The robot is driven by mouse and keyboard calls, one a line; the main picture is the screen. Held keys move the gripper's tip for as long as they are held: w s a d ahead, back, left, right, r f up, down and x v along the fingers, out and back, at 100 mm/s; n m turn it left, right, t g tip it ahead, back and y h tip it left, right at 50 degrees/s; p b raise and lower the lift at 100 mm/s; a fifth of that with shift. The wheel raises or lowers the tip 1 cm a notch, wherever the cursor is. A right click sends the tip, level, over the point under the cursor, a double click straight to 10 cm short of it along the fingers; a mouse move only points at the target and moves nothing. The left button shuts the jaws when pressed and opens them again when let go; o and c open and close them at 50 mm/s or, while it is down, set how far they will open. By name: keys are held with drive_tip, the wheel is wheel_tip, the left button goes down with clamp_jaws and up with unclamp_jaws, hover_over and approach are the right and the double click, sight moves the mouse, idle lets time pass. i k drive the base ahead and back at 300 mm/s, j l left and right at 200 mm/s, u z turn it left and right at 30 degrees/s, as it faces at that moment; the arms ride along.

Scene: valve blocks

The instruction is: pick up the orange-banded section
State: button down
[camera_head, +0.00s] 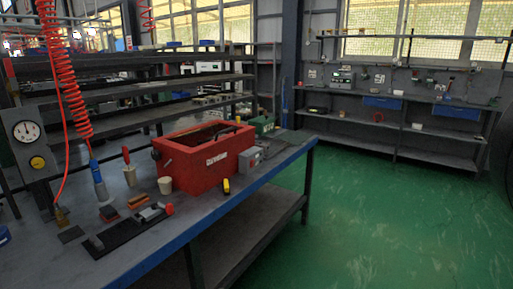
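Small valve parts lie on the near left part of the workbench (190,238). A small block with orange-brown colouring (138,201) lies behind a dark strip-like mat (122,236); it may be the orange-banded section, but it is too small to be sure. A grey metal block (150,213) sits at the mat's right end, with a red round piece (169,209) beside it. Another small dark block with reddish colouring (108,213) lies further left. My gripper is not in view.
A blue-handled tool (98,180) is below a red coiled hose (75,95). A yellow item (227,186) lies near the bench edge. Green floor (350,220) is clear at right.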

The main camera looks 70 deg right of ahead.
sight(265, 146)
drive_tip(key=l+z, duration=0.1)
drive_tip(key=z, duration=0.3)
drive_tip(key=i+l+z, duration=0.1)
drive_tip(key=z, duration=0.7)
drive_tip(key=i+l+z, duration=0.1)
drive_tip(key=z, duration=0.3)
drive_tip(key=i+z, duration=0.15)
drive_tip(key=z, duration=0.25)
drive_tip(key=i+j+z, duration=0.15)
drive_tip(key=i+z, duration=0.2)
drive_tip(key=i, duration=0.15)
drive_tip(key=i+j+z, duration=0.3)
drive_tip(key=i, duration=0.2)
drive_tip(key=i+j, duration=0.55)
drive_tip(key=j+z, duration=0.05)
drive_tip(key=j, duration=0.05)
